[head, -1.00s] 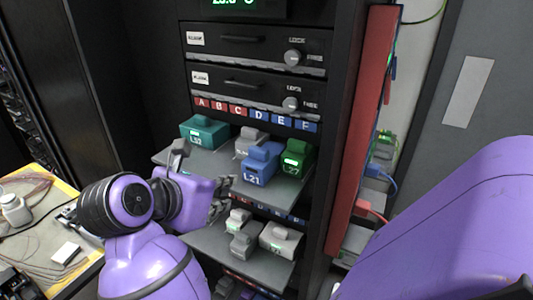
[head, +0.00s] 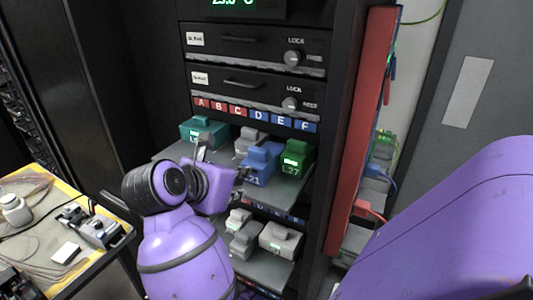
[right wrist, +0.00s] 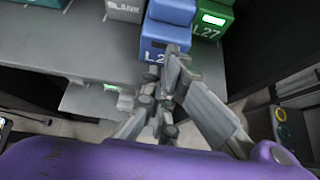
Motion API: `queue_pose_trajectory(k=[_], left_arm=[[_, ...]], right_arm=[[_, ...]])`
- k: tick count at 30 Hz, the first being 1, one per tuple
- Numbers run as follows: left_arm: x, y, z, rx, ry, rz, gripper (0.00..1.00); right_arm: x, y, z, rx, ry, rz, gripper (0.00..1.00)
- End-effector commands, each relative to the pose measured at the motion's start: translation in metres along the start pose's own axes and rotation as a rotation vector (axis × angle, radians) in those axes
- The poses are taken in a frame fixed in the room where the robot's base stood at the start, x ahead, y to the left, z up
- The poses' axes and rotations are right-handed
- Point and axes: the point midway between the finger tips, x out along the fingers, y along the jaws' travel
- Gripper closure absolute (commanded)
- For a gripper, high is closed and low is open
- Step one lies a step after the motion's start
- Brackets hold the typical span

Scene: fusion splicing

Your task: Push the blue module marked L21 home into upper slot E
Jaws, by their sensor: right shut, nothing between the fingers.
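The blue module marked L21 (head: 264,158) sits on the upper shelf (head: 172,157), below the blue E label (head: 280,122). It protrudes further toward me than the green module L27 (head: 297,156) on its right. My right gripper (head: 240,176) is shut and empty at the front of L21 and hides part of its label. In the right wrist view, the closed fingers (right wrist: 168,68) are at the lower front face of L21 (right wrist: 167,33). I cannot tell whether they touch it. My left gripper is not in view.
A teal module (head: 205,132) and a grey blank (head: 248,140) sit on the same shelf to the left. Grey modules (head: 281,238) stand on a lower shelf. A red upright panel (head: 362,130) borders the rack at right. A cluttered workbench (head: 45,225) is at left.

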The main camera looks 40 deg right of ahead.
Motion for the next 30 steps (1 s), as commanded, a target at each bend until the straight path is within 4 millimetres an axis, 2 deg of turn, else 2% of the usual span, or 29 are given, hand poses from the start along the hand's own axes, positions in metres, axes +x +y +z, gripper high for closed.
queue_pose_trajectory(k=[30], left_arm=[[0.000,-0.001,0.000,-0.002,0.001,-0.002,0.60]], right_arm=[[0.051,0.000,0.035,0.000,0.000,-0.001,1.00]])
